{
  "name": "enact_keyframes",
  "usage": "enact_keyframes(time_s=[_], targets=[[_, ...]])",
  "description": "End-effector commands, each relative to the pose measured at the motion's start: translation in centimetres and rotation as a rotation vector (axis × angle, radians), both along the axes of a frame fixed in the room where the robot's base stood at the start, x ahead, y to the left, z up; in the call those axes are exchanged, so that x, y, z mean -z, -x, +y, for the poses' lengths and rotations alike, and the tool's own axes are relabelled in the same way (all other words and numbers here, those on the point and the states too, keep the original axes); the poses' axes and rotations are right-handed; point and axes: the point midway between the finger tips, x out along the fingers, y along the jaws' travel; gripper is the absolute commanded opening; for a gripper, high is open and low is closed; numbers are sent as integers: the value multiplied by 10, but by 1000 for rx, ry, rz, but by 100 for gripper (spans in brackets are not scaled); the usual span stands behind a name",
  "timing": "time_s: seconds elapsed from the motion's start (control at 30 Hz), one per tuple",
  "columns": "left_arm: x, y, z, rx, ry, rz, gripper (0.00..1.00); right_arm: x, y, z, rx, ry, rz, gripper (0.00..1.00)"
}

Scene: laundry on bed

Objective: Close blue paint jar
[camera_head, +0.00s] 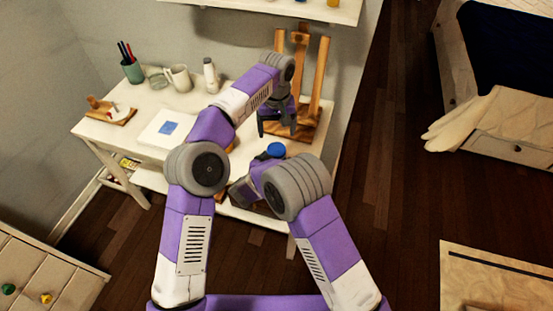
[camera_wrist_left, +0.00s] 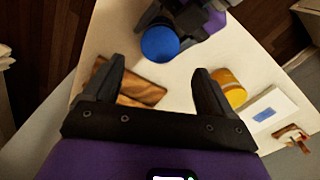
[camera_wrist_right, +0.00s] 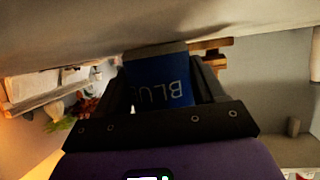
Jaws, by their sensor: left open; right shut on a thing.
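The blue paint jar (camera_wrist_right: 160,82), with "BLU" lettering readable, is between the fingers of my right gripper (camera_wrist_right: 165,70), which is shut on it. Its round blue top (camera_head: 276,150) shows in the head view just beyond that gripper, and also in the left wrist view (camera_wrist_left: 160,44). I cannot tell whether this top is a lid or open paint. My left gripper (camera_head: 277,131) is open and empty, above and a little behind the jar. In the left wrist view its fingers (camera_wrist_left: 157,75) are apart, with the blue top beyond them. No separate blue lid can be made out.
A wooden easel (camera_head: 305,110) stands close behind my left gripper. The white table (camera_head: 100,145) also holds a mug (camera_head: 178,77), a white bottle (camera_head: 210,75) and a pencil cup (camera_head: 132,71).

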Motion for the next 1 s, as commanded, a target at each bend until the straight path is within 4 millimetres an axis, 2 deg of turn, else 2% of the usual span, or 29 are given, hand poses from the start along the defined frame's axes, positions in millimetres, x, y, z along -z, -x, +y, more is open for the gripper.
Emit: enact_keyframes(time_s=[0.17, 0.4, 0.6, 1.0], targets=[[14, 0, 1, -1, -3, 3, 85, -1, 0, 0, 0, 0, -2, 0], [51, 0, 1, 0, -2, 3, 85, -1, 0, 0, 0, 0, -2, 0], [74, 0, 0, -1, -1, 2, 85, -1, 0, 0, 0, 0, -2, 0], [80, 0, 0, -1, 0, 0, 85, -1, 0, 0, 0, 0, -2, 0]])
